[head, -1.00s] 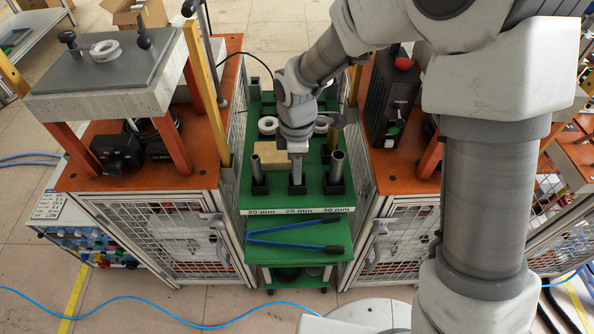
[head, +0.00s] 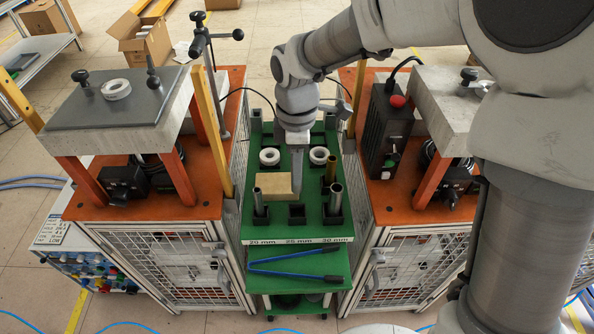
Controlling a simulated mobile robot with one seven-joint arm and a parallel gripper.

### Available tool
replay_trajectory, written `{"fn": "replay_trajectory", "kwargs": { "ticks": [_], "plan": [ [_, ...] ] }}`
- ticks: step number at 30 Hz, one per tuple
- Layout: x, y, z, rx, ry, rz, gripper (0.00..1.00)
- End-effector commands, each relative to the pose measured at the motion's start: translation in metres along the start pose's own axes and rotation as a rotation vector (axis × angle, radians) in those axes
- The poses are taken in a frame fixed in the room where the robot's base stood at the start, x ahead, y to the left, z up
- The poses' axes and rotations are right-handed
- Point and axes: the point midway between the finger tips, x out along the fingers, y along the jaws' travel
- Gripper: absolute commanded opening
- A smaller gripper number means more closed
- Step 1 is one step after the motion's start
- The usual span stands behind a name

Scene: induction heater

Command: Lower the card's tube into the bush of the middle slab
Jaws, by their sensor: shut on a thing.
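My gripper (head: 298,146) points down over the green trolley and is shut on a grey metal tube (head: 298,172). The middle socket (head: 296,214), behind the "25 mm" label, looks empty. Grey tubes stand upright in the left socket (head: 259,202) and the right socket (head: 335,199). A dark grey slab (head: 115,106) on the left bench carries a white ring-shaped bush (head: 116,89). A pale slab (head: 443,98) on the right bench is partly hidden by my arm. A card (head: 52,232) reading "LOW" is at far left.
Yellow posts (head: 211,130) and a black clamp stand (head: 213,75) rise beside the left slab.

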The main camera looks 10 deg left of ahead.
Motion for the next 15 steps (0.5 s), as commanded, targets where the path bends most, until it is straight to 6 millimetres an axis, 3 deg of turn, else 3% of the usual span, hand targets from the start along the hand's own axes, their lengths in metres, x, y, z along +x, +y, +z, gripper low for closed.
{"fn": "replay_trajectory", "kwargs": {
  "ticks": [15],
  "plan": [
    [-0.046, 0.000, 0.000, 0.000, 0.000, 0.000, 0.00]
  ]
}}
